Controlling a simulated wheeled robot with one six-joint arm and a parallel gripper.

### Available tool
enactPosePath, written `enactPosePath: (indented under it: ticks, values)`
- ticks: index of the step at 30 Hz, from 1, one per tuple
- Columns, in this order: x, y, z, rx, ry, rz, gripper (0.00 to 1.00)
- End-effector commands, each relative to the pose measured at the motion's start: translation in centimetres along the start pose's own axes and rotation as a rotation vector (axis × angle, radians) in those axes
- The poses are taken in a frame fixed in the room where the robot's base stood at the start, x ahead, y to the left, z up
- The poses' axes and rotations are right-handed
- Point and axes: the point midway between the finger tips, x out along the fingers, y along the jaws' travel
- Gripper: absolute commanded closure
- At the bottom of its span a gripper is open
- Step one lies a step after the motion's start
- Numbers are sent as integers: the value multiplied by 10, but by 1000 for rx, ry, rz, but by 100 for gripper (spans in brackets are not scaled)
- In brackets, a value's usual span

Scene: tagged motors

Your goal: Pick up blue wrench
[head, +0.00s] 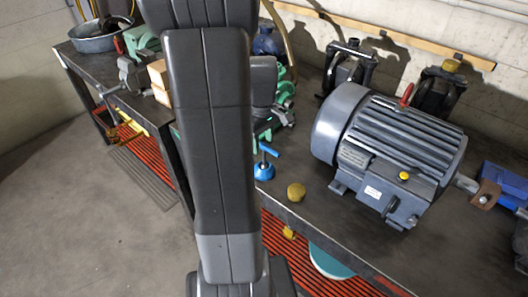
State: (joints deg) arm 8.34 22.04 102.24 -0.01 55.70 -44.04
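A small bright blue thing (264,171) with a slim blue handle stands near the front edge of the dark workbench (300,222), just right of my arm. It may be the blue wrench, but its shape is too small to be sure. My dark grey arm runs down the middle of the head view and hides part of the bench. My gripper cannot be made out; its fingers are not visible, so its distance from the blue thing is unclear.
A large grey motor (385,150) fills the right of the bench. A brass-coloured knob (296,192) lies between it and the blue thing. A blue box (506,184) is at far right. A metal basin (95,37) stands at upper left. The floor at left is clear.

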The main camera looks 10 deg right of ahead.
Motion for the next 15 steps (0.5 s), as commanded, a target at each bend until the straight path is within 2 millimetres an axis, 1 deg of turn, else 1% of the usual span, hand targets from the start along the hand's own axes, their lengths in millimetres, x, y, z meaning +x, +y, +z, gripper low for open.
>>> enactPosePath:
  ticks: [5,9,15]
  values:
    - [22,2,5,2,-5,-5,60]
    - [40,2,5,1,-3,-3,60]
    - [47,2,4,1,-1,-1,60]
